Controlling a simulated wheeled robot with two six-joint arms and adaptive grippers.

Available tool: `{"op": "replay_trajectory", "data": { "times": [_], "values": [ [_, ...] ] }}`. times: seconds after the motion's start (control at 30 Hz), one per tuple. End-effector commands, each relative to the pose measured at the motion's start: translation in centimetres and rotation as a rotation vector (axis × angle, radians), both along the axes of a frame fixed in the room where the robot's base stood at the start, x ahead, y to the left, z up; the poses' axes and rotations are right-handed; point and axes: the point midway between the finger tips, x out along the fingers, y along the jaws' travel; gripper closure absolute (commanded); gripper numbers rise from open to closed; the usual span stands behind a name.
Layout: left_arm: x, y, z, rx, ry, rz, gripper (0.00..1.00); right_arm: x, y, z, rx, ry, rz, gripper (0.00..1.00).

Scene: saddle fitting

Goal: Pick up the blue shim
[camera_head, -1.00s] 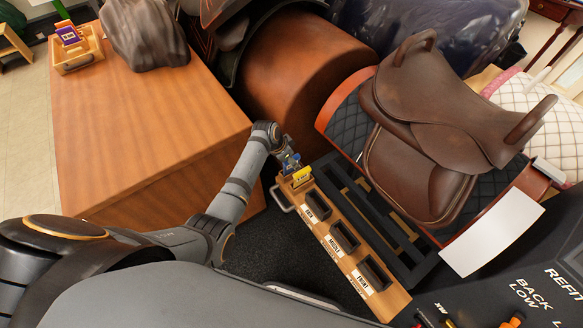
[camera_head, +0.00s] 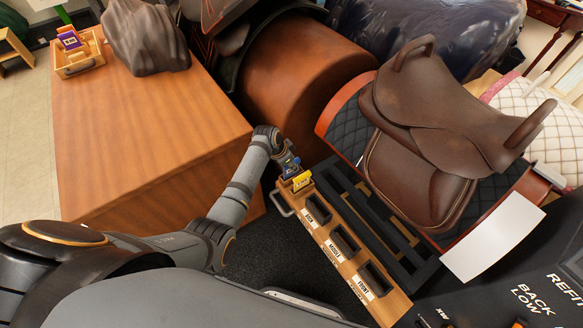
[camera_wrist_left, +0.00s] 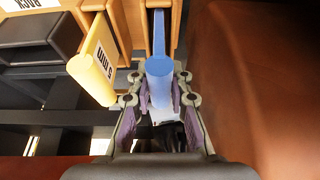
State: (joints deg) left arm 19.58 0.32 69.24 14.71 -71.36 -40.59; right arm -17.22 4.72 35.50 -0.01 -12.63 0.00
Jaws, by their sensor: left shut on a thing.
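The blue shim (camera_wrist_left: 159,80) stands upright at the end of the wooden rack, in the left wrist view. It also shows small in the head view (camera_head: 291,166). My left gripper (camera_wrist_left: 160,96) has its fingers on both sides of the blue shim and is shut on it. The shim's far end still reaches between the wooden walls of the rack. The yellow shim (camera_wrist_left: 97,62), marked 5 mm, stands close on the left of the gripper; it also shows in the head view (camera_head: 302,181). My right gripper is not in view.
The wooden rack (camera_head: 394,303) has dark trays labelled front, middle and back. A black slatted frame (camera_head: 398,240) lies right of it, below the brown saddle (camera_head: 430,120). A brown rounded stand (camera_wrist_left: 270,90) is close right of my left gripper. A wooden table (camera_head: 140,125) stands left.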

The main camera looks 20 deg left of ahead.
Motion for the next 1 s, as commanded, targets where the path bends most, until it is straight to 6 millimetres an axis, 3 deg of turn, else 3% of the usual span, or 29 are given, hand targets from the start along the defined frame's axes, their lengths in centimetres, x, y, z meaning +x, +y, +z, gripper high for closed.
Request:
{"op": "replay_trajectory", "data": {
  "times": [0.3,0.43,1.0],
  "values": [
    [0.1,0.0,7.0,0.0,-0.005,-0.001,1.0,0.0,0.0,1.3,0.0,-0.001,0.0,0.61],
    [0.1,0.0,8.9,0.0,-0.004,0.001,1.0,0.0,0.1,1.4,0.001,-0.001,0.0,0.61],
    [0.1,0.0,9.9,0.0,-0.001,0.002,1.0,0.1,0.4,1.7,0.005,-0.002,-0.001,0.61]
  ]
}}
